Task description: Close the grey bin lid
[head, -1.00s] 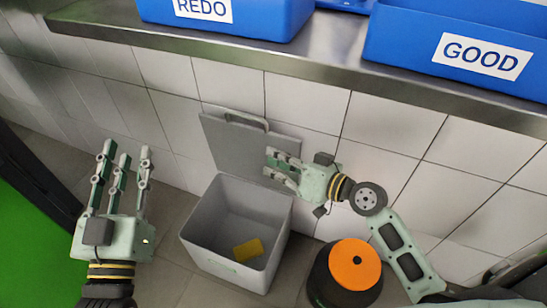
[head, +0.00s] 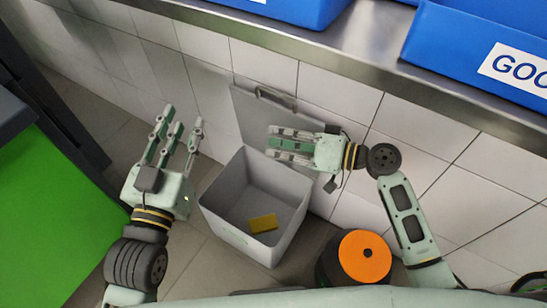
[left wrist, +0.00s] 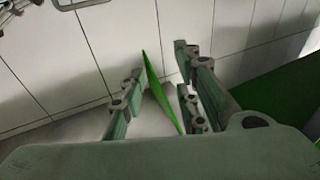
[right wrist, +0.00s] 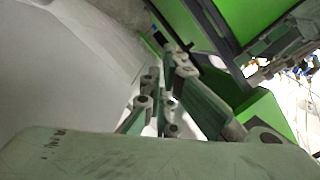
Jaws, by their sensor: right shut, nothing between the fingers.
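The grey bin (head: 235,228) stands on the floor by the tiled wall, open at the top. Its grey lid (head: 248,112) is up, leaning back toward the wall, with a handle (head: 276,97) on its upper edge. A yellow block (head: 263,223) lies inside the bin. My right gripper (head: 270,142) is shut and empty, in front of the lid and above the bin's back rim; it hides part of the lid. I cannot tell whether it touches the lid. My left gripper (head: 181,120) is open and empty, left of the bin, fingers pointing toward the wall.
A metal counter (head: 345,48) with blue bins, one marked GOO (head: 515,70), runs above along the wall. A black round object with an orange top (head: 364,257) stands right of the grey bin. A green panel (head: 45,220) is at the left. Some floor is free left of the bin.

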